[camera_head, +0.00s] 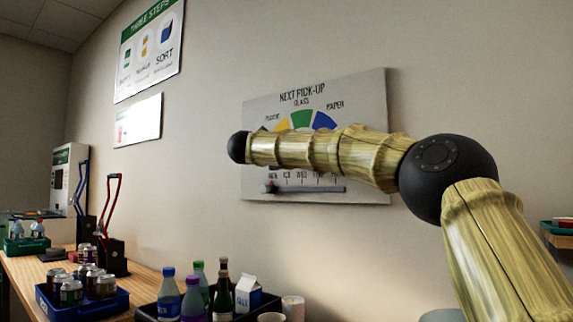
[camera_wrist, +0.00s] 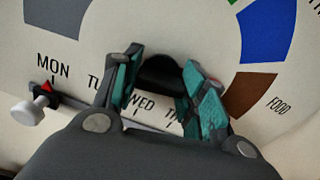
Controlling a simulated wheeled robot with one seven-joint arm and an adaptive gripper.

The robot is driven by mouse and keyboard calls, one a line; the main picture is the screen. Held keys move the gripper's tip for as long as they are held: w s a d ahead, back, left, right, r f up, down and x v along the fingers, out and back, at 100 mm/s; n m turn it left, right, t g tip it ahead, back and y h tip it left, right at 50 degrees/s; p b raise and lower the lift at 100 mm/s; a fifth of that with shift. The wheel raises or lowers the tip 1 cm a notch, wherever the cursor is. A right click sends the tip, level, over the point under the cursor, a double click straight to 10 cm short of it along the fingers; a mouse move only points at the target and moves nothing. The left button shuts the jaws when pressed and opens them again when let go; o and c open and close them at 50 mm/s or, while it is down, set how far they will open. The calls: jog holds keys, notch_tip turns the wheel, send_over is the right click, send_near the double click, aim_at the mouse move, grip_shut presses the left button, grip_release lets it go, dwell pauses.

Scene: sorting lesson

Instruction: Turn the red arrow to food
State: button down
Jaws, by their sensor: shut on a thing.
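The sign board (camera_head: 362,92) headed NEXT PICK-UP hangs on the wall, with a dial of coloured sectors. My arm covers the dial's middle and lower part in the head view. In the wrist view, my gripper (camera_wrist: 162,78) has its two teal-padded fingers on either side of a black knob (camera_wrist: 158,70) at the dial's centre, and is shut on it. The brown sector (camera_wrist: 250,92) marked FOOD (camera_wrist: 278,105) lies to the right of the fingers.
Below the dial runs a day slider, its white knob (camera_wrist: 28,112) and small red pointer (camera_wrist: 46,87) at MON. In the head view, a bench at lower left holds a blue crate of cans (camera_head: 90,308), a dark crate of bottles (camera_head: 146,312) and a red-handled press (camera_head: 112,200).

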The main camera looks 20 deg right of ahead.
jog(key=shift+d+r, duration=0.1)
jog(key=shift+r, duration=0.1)
dwell(0.4)
jog(key=c, duration=1)
grip_release()
jog(key=shift+o, duration=1)
jog(key=shift+w+f, duration=0.1)
jog(key=shift+f, duration=0.05)
jog(key=v, duration=1.2)
